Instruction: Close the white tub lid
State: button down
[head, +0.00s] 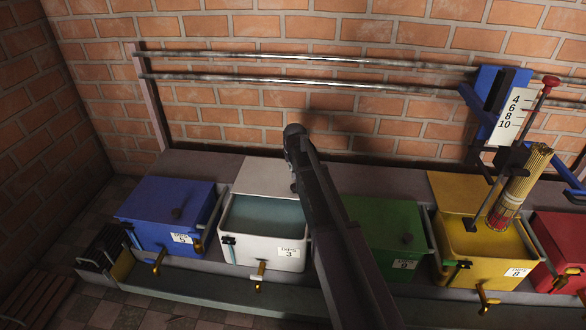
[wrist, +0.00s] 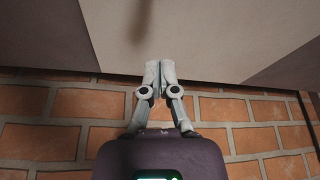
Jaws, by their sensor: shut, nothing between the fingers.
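The white tub (head: 262,250), labelled 3, stands open in the head view, with grey-blue liquid (head: 262,215) inside. Its pale lid (head: 268,175) appears swung back behind the tub. In the wrist view a pale panel (wrist: 190,35), which looks like this lid, spans the top with a faint dark shadow on it. My gripper (wrist: 160,66) is shut and empty, its fingertips together at the panel's lower edge in the picture; I cannot tell whether they touch. In the head view my arm reaches behind the tub's right side and mostly hides the gripper.
A blue tub (head: 150,228) on the left and a green tub (head: 385,235) on the right are closed. The yellow tub (head: 480,262) is open, holding a stick bundle (head: 520,185). A red tub (head: 562,240) stands far right. Metal rails (head: 250,80) run along the brick wall (head: 280,110).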

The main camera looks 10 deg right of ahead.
jog(key=shift+b+x, duration=1.55)
jog(key=shift+x, duration=0.4)
jog(key=shift+s+a, duration=0.1)
jog(key=shift+s, duration=1.95)
jog(key=shift+s, duration=0.1)
